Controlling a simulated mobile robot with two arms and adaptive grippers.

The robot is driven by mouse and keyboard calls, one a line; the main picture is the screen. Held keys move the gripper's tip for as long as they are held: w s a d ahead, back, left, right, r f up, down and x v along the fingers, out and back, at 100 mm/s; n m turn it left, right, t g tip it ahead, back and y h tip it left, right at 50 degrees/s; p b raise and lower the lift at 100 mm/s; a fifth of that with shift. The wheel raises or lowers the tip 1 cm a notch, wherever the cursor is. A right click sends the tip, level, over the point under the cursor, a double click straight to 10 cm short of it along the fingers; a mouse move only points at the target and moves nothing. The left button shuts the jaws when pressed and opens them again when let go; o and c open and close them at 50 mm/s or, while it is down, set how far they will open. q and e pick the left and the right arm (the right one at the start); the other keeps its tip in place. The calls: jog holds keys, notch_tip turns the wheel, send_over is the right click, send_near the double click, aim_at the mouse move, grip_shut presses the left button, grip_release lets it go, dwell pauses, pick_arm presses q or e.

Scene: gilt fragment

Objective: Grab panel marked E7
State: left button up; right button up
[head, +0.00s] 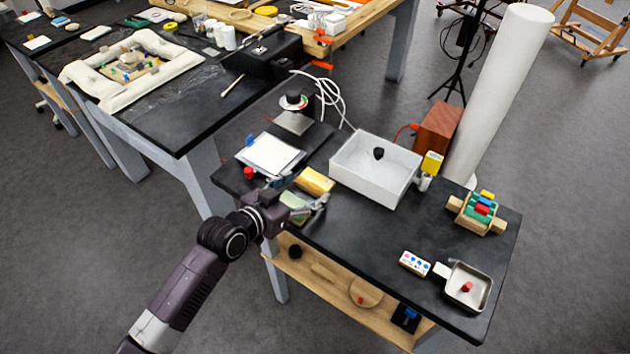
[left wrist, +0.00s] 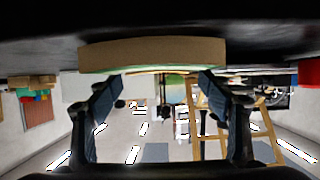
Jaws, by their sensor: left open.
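A small pale green panel (head: 295,203) with a tan edge lies at the near edge of the dark table, beside a yellow block (head: 315,181). No E7 mark can be read on it. My left gripper (head: 303,193) is at this panel, with its fingers apart, and partly hides it. In the left wrist view the panel's tan edge (left wrist: 150,53) with a green face lies straight ahead of the open left fingers (left wrist: 158,86). I cannot tell whether they touch it. My right gripper is not in view.
A white bin (head: 375,180) holding a dark lump stands behind. White sheets (head: 271,155) and a red cap (head: 249,173) lie to the left. A metal tray (head: 468,288) and a wooden block with coloured pieces (head: 478,211) are at right. The table's middle is clear.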

aim_at(315, 184)
pick_arm(q)
jog(key=shift+x, duration=1.2)
jog(key=shift+w+d+f, duration=0.1)
jog(key=shift+w+d, duration=0.1)
jog(key=c, duration=0.9)
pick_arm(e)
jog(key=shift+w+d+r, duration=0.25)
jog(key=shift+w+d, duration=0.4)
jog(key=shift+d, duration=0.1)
